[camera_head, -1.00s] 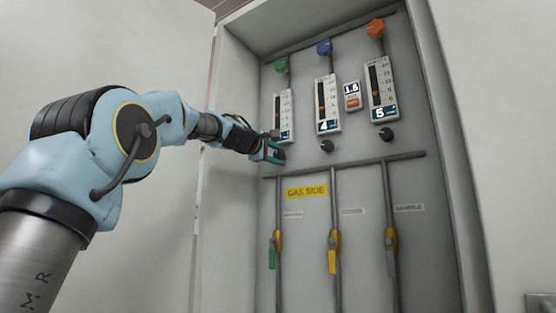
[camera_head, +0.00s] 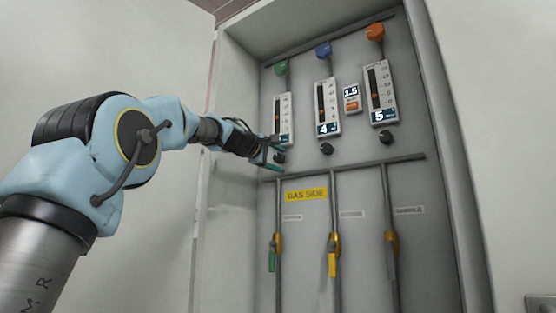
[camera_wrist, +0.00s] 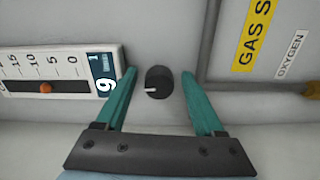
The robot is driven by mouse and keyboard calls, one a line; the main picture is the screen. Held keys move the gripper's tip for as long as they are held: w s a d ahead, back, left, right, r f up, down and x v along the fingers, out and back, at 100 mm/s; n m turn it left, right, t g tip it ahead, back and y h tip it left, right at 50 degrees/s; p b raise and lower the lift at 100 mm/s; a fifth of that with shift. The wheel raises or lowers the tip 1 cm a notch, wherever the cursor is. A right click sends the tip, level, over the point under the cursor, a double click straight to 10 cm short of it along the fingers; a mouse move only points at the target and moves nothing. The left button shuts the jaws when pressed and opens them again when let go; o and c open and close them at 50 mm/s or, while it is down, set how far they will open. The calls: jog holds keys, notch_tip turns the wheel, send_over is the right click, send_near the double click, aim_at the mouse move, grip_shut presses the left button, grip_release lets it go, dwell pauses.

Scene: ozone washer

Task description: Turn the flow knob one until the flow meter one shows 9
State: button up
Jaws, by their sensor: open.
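Flow knob one (camera_head: 279,157), a small black knob, sits on the grey panel below flow meter one (camera_head: 284,112), the white meter under the green cap. My gripper (camera_head: 279,155) is open, its teal fingers on either side of the knob. In the wrist view, the knob (camera_wrist: 158,82) lies between the open fingers of my gripper (camera_wrist: 158,75), with clear gaps on both sides. Flow meter one (camera_wrist: 62,72) appears sideways there, its orange float between 5 and 10.
To the right are two more meters, showing 4 (camera_head: 327,107) and 5 (camera_head: 380,92), with black knobs below. A small display (camera_head: 351,97) reads 1.5. A horizontal pipe (camera_head: 345,167) runs just below my gripper. The cabinet's left wall is near my wrist.

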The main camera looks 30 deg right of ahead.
jog(key=b+v, duration=0.5)
jog(key=v, duration=0.5)
jog(key=shift+s+a, duration=0.15)
jog(key=shift+a, duration=0.2)
